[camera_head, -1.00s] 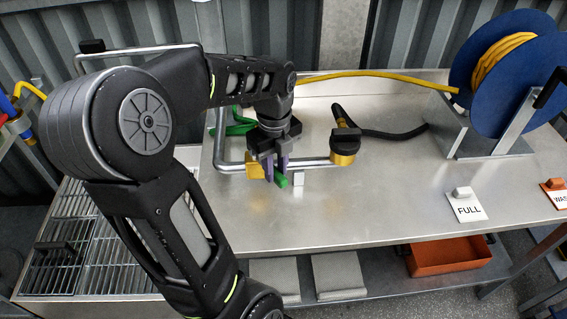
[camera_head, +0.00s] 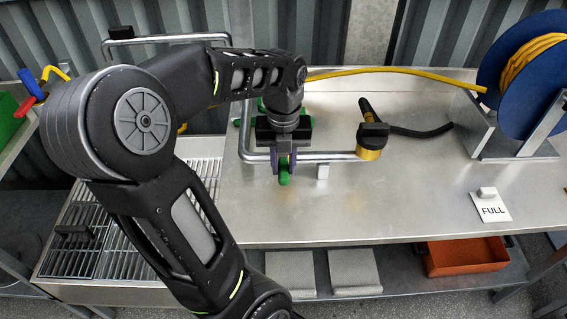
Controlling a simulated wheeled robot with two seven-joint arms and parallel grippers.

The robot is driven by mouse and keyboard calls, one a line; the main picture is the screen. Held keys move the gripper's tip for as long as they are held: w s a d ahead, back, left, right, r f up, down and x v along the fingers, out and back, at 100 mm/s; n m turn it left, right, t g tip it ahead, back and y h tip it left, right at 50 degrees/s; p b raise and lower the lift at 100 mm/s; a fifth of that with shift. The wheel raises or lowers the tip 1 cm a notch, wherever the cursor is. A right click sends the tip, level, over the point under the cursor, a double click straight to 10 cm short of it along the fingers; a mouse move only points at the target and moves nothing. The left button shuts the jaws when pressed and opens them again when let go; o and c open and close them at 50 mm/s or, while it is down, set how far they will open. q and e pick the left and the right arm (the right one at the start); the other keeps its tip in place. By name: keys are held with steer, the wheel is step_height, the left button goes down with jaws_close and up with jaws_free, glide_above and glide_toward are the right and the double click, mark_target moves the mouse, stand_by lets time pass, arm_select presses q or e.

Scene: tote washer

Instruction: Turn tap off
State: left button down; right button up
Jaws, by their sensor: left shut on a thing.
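A chrome pipe (camera_head: 330,156) runs low over the steel bench and ends on the right in a brass fitting with a black cap (camera_head: 370,142). My left gripper (camera_head: 284,168) points down at the pipe's left part. Its purple-lined fingers are shut on a green handle (camera_head: 284,180), whose end shows below them. Other green parts show beside and behind the gripper body; I cannot tell whether they join the handle. The gripper and wrist hide most of the handle and its mount. My right gripper is not in view.
A blue reel (camera_head: 500,70) with yellow hose stands at the back right. A black hose (camera_head: 420,131) lies near the fitting. A "FULL" sign (camera_head: 491,207) stands at right. A metal grate (camera_head: 110,235) is at left. The bench front is clear.

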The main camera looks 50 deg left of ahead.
mark_target(283, 168)
arm_select(q)
steer(key=c, duration=1.2)
jaws_free()
steer(key=shift+r, duration=0.1)
step_height(283, 168, up, 8)
steer(key=shift+f+b, duration=0.15)
steer(key=shift+b, duration=0.15)
steer(key=shift+f, duration=0.1)
